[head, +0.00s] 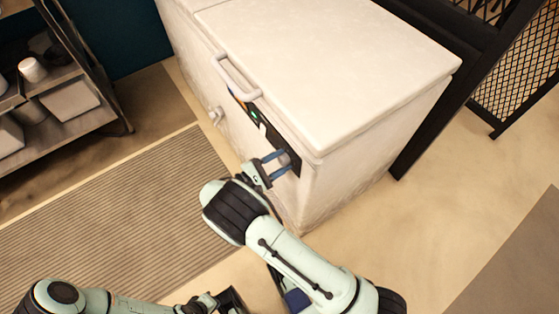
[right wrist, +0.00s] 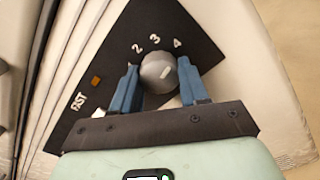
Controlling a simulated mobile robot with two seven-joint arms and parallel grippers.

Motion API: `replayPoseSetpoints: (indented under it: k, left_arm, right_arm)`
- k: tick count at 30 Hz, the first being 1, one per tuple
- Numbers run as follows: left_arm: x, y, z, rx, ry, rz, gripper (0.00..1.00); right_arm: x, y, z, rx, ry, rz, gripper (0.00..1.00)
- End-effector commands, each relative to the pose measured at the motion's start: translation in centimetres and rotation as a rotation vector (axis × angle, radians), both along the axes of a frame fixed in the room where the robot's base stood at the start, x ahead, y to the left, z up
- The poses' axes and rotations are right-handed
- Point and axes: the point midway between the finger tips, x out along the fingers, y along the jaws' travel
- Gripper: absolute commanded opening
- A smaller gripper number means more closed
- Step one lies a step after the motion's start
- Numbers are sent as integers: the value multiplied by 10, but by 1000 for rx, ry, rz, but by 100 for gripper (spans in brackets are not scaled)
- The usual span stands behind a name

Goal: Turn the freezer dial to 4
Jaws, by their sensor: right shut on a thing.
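The white chest freezer (head: 325,60) stands at the top centre of the head view, with a black control panel (head: 265,128) on its front. The grey round dial (right wrist: 158,73) is at the middle of the right wrist view, with the numbers 2, 3 and 4 beside it. A short pale mark on the dial slants up and right, roughly toward the 4's side; its exact setting is unclear. My right gripper (right wrist: 160,82) is shut on the dial, a blue finger on either side; it also shows in the head view (head: 275,165). My left gripper (head: 212,303) is partly cut off at the bottom edge.
A freezer handle (head: 232,80) sticks out above the panel. A metal shelf rack (head: 65,85) stands at left, and a ribbed mat (head: 110,205) lies on the floor. A dark frame with mesh (head: 515,65) is at right. Floor right of the freezer is clear.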

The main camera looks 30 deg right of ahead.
Motion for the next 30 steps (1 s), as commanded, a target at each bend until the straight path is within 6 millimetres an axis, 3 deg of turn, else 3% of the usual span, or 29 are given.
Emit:
replayPoseSetpoints:
  k: [20, 21, 22, 30]
  left_arm:
    - [-2, -1, 1, -2, 5, -2, 0]
    - [-2, -1, 1, -2, 5, -2, 0]
    - [-2, -1, 1, -2, 5, -2, 0]
    - [-2, -1, 1, -2, 5, -2, 0]
  right_arm:
    - [1, 1, -1, 10, -63, 4, 14]
    - [1, 1, -1, 10, -63, 4, 57]
    - [1, 1, -1, 9, -63, 3, 67]
    - [0, 1, 0, 7, -63, 2, 69]
